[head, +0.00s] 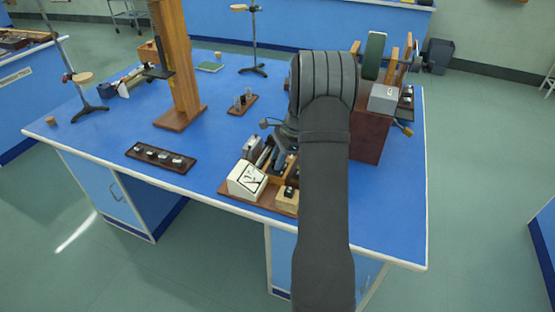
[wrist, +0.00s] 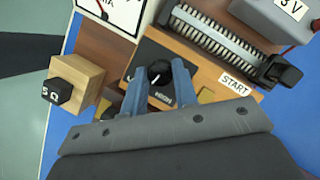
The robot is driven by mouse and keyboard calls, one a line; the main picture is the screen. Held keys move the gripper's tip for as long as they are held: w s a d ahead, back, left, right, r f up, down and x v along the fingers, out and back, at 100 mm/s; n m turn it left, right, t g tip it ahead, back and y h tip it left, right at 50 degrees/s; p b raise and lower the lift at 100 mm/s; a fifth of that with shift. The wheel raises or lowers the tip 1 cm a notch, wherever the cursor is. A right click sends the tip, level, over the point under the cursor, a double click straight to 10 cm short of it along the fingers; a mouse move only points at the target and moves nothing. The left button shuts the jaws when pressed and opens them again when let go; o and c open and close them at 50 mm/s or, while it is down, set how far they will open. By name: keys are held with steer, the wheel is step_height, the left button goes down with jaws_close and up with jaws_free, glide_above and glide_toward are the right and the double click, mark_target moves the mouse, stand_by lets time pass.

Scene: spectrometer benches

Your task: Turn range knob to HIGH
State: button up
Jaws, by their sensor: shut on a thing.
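The range knob (wrist: 158,80) is a black knob with a pale pointer mark, on a dark plate (wrist: 145,58) set in a wooden base. In the wrist view my gripper (wrist: 160,76) is shut on the knob, with one blue-grey finger on each side of it. Which mark the pointer meets is not clear. In the head view my gripper (head: 283,160) is down at the wooden base, and my arm hides the knob.
A white meter (head: 247,180) stands beside the plate. A wooden block with a black knob (wrist: 60,90) is to the left in the wrist view. A ribbed slide resistor (wrist: 215,38), a START label (wrist: 235,84) and a grey 3 V box (wrist: 280,18) are to the right.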

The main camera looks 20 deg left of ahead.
steer(key=n, duration=0.2)
steer(key=n+g+h, duration=0.1)
steer(key=n, duration=0.1)
steer(key=shift+w+a+n, duration=0.1)
steer(key=shift+a+n, duration=0.05)
steer(key=shift+n, duration=0.15)
steer(key=n+h, duration=0.2)
steer(key=n, duration=0.2)
steer(key=shift+a+n, duration=0.1)
steer(key=shift+n, duration=0.2)
steer(key=o, duration=1)
steer(key=v, duration=1.7)
steer(key=shift+w+a, duration=0.2)
steer(key=shift+w, duration=0.25)
steer(key=shift+g, duration=0.3)
